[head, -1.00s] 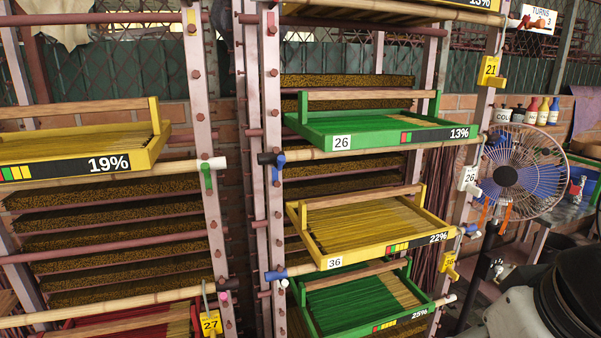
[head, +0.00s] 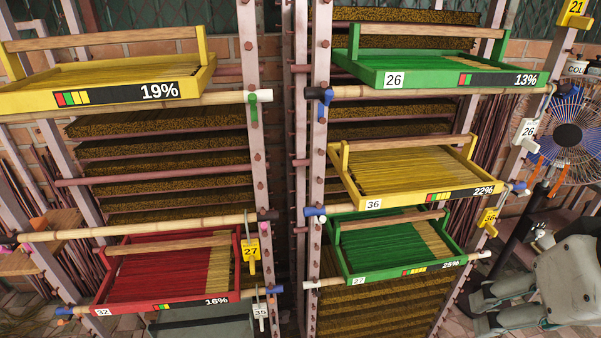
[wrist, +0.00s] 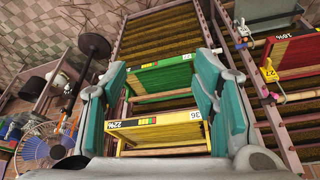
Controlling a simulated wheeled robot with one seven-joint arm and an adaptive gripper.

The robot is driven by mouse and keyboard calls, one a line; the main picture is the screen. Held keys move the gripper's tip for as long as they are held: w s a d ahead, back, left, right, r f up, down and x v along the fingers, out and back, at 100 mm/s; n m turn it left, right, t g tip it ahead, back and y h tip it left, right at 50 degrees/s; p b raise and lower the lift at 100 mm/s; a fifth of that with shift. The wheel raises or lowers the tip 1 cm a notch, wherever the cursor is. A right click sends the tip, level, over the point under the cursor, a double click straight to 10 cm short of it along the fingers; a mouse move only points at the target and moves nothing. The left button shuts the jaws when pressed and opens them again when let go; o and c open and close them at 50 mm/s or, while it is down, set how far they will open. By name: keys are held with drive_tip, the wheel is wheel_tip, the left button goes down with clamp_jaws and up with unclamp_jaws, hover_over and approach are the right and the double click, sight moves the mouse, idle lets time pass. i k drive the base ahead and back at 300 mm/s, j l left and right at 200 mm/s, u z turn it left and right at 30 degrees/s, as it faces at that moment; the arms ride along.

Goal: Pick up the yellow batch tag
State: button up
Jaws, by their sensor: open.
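Several yellow batch tags hang on the rack posts. Tag 27 (head: 251,251) hangs on the middle post beside the red tray (head: 170,270); it also shows upside down in the wrist view (wrist: 268,74). Tag 36 (head: 489,220) hangs on the right post beside the yellow tray (head: 405,192) labelled 36. Tag 21 (head: 574,10) is at the top right, cut by the frame edge. My gripper (head: 477,308) is at the lower right of the head view, apart from the tags. In the wrist view its teal fingers (wrist: 163,70) are spread, with nothing held between them.
White tags 26 (head: 527,132) and 35 (head: 261,312) also hang on the posts. Green trays (head: 440,79) and bamboo rails (head: 150,230) jut from the racks. A fan (head: 568,137) stands at right. A grey bin (head: 203,322) sits below the red tray.

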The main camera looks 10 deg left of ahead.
sight(250, 250)
drive_tip(key=k+j, duration=0.2)
drive_tip(key=j, duration=0.2)
drive_tip(key=k+j, duration=0.2)
drive_tip(key=j, duration=0.15)
drive_tip(key=k+j, duration=0.15)
drive_tip(key=j, duration=0.25)
drive_tip(key=k+j, duration=0.2)
drive_tip(key=j, duration=0.2)
drive_tip(key=k+j, duration=0.2)
drive_tip(key=j, duration=0.2)
